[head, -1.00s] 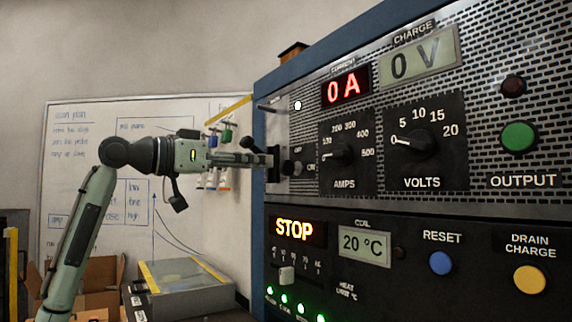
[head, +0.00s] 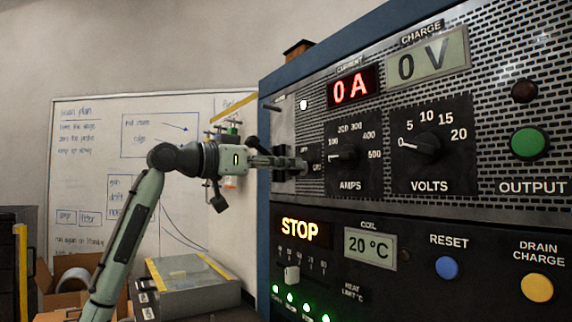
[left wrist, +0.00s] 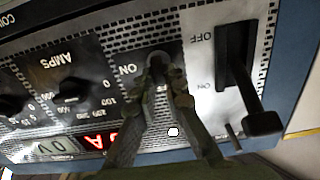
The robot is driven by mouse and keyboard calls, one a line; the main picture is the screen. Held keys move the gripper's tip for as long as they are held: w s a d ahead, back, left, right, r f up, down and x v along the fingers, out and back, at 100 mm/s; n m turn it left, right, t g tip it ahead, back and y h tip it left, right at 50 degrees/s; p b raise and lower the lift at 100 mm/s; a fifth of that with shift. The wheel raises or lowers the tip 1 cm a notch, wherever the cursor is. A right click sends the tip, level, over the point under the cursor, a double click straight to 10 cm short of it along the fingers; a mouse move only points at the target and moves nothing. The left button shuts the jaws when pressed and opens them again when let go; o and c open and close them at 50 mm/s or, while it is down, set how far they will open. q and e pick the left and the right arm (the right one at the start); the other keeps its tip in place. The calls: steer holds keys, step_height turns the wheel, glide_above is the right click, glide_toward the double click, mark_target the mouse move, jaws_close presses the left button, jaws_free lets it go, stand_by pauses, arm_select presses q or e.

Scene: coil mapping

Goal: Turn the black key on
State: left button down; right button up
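The black key's small dark plate (head: 317,156) is on the left part of the power panel, left of the AMPS dial. My left gripper (head: 302,165) reaches in from the left with its fingertips at this plate. In the left wrist view, which is turned over, the fingers of my left gripper (left wrist: 162,65) converge over the plate, beside an ON label (left wrist: 127,69). The key itself is hidden at the fingertips. I cannot tell whether they are closed on it. My right gripper is not in view.
A large black lever (left wrist: 236,65) with OFF and ON labels stands close beside the fingers. The AMPS dial (head: 348,156) and VOLTS dial (head: 429,148) are to the right. Below are a lit STOP display (head: 300,229) and buttons. A whiteboard (head: 85,150) is behind my arm.

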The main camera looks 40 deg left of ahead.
arm_select(q)
steer(key=shift+m, duration=0.4)
steer(key=m, duration=0.2)
steer(key=shift+d+m+p, duration=0.1)
steer(key=shift+m+p, duration=0.25)
steer(key=shift+m, duration=0.05)
steer(key=m, duration=0.2)
steer(key=shift+s+d+f+m, duration=0.1)
steer(key=shift+m, duration=0.2)
steer(key=m+p, duration=0.1)
steer(key=m, duration=0.3)
steer(key=shift+d+f+m, duration=0.1)
steer(key=shift+m, duration=0.2)
steer(key=shift+f+m, duration=0.1)
steer(key=shift+m, duration=1.7)
steer(key=shift+d+f+m, duration=0.1)
steer(key=shift+f+m, duration=0.05)
steer(key=shift+m, duration=1.65)
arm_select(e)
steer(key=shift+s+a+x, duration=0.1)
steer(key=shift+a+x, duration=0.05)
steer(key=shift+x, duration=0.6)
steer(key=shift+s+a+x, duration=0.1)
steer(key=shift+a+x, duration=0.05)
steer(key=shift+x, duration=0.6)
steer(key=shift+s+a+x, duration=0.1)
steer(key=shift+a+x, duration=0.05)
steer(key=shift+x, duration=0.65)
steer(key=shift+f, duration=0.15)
